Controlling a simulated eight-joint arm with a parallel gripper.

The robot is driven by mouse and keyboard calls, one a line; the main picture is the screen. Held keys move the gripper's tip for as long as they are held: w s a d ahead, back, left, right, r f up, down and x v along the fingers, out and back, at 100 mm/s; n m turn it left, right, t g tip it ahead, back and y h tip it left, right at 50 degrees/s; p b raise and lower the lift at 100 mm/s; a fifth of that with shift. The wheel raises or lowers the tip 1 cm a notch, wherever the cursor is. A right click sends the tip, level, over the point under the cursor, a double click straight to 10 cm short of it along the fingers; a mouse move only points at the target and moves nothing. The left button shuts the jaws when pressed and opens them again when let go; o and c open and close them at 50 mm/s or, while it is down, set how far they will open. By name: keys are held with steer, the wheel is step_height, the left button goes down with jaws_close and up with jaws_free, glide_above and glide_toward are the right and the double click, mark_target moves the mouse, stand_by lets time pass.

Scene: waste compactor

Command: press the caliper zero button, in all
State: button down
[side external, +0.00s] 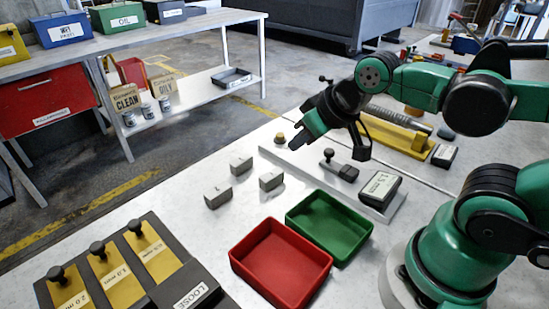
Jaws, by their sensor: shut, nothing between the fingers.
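A pale caliper base plate (297,167) lies on the white bench. It carries a dark display block (379,188) reading what looks like 1.5 mm, and a dark slide with a round knob (338,168). A small brass button-like knob (280,138) stands at or just behind the plate's far left end. I cannot tell for sure which part is the zero button. My gripper (301,139) is shut and empty, pointing down and left over the plate's far left part, close to the brass knob. Whether it touches anything is unclear.
Several small grey blocks (241,164) lie left of the plate. A red tray (280,264) and a green tray (330,227) stand in front. A dark rack with yellow gauge plates (110,274) is at front left. A yellow fixture (396,134) stands behind the plate.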

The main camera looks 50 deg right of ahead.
steer(key=shift+w, duration=0.1)
steer(key=m+t+y, duration=0.1)
steer(key=m+t, duration=0.1)
steer(key=m, duration=0.6)
glide_above(283, 136)
steer(key=shift+f, duration=4.4)
steer(key=shift+f, duration=0.4)
